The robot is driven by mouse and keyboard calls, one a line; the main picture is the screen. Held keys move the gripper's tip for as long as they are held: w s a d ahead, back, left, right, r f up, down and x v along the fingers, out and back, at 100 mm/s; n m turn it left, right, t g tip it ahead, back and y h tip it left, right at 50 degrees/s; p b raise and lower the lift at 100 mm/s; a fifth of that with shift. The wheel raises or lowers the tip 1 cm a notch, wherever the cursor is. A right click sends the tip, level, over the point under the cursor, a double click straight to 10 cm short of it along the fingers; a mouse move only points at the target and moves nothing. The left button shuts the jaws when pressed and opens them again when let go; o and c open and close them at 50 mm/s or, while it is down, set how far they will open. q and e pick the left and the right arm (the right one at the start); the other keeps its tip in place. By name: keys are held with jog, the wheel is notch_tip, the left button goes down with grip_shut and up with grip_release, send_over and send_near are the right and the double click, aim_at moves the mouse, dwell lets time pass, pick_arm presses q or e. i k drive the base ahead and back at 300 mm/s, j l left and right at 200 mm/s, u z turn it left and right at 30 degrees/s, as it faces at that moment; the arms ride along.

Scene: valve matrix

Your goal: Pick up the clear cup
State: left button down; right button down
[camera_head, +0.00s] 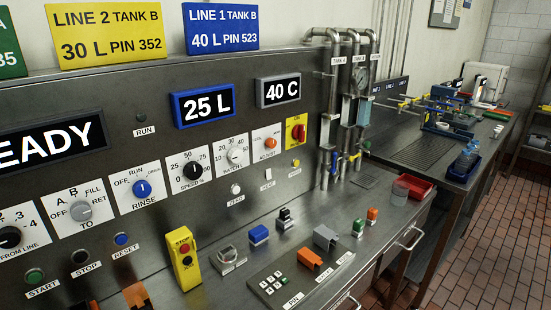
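A clear cup (400,189) stands on the steel counter at the right end of the control panel, just left of a red tray (414,185). It is small and see-through, so its outline is faint, and I cannot tell whether it touches the tray.
Pipes with a gauge (362,72) rise behind the cup. Small switches and a keypad (283,283) crowd the counter to its left. Brick floor (480,240) lies open at right.

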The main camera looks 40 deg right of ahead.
aim_at(400, 194)
jog(key=z, duration=2.2)
jog(key=i+l+u, duration=0.15)
jog(key=u, duration=0.2)
jog(key=i+l+u, duration=0.1)
jog(key=u, duration=0.25)
jog(key=i+l+u, duration=0.1)
jog(key=l+u, duration=0.3)
jog(key=j, duration=0.1)
